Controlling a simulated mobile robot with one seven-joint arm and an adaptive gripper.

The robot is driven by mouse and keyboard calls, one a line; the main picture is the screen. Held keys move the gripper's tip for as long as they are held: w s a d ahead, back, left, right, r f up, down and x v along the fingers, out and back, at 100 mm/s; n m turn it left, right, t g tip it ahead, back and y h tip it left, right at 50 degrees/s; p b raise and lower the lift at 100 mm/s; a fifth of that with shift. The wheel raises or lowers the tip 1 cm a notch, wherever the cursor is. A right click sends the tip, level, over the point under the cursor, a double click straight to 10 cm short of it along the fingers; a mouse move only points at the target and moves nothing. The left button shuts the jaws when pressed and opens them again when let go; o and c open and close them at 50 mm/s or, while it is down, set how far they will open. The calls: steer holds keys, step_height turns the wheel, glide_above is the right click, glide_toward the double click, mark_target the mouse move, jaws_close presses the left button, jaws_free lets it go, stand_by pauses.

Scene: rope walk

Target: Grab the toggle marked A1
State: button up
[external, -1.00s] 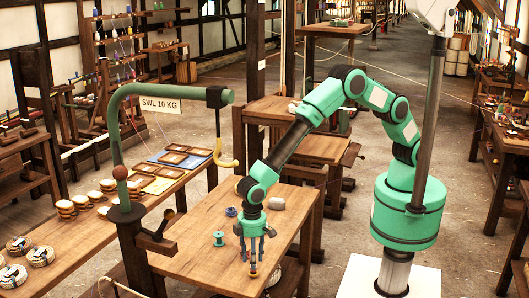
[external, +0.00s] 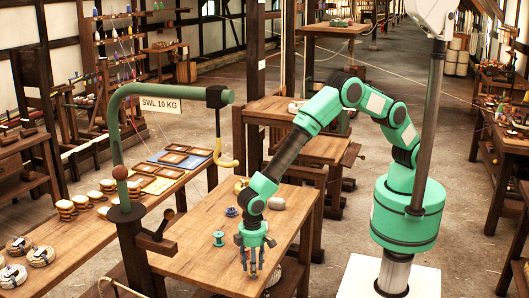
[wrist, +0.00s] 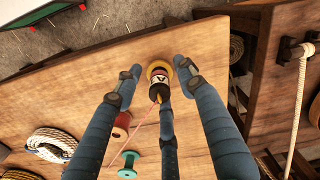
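The toggle (wrist: 158,80) stands on the wooden table in the wrist view, near the table's edge. It has a yellow end, dark bands and a white label with a letter that looks like A; any digit is not legible. A thin pinkish cord runs from it. My gripper (wrist: 158,68) is open, with blue fingers spread on both sides of the toggle and a third finger beside it. In the external view my gripper (external: 249,268) points down low over the table's front part, and its fingers mostly hide the toggle.
On the table (external: 190,255), a teal spool (external: 218,238), a blue item (external: 231,211) and a grey item (external: 277,203) sit behind my gripper. A red spool (wrist: 121,125) and a rope coil (wrist: 52,145) show in the wrist view. A green hoist arm (external: 165,90) stands at left.

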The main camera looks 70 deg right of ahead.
steer(key=c, duration=0.9)
steer(key=shift+o, duration=0.2)
steer(key=shift+r+p, duration=0.3)
steer(key=shift+r, duration=0.5)
step_height(320, 180, up, 2)
steer(key=shift+r+p, duration=0.25)
steer(key=shift+p, duration=0.1)
steer(key=s+d+p, duration=0.2)
steer(key=s+d, duration=0.8)
steer(key=d, duration=0.2)
steer(key=shift+d+r, duration=0.2)
steer(key=shift+r, duration=0.25)
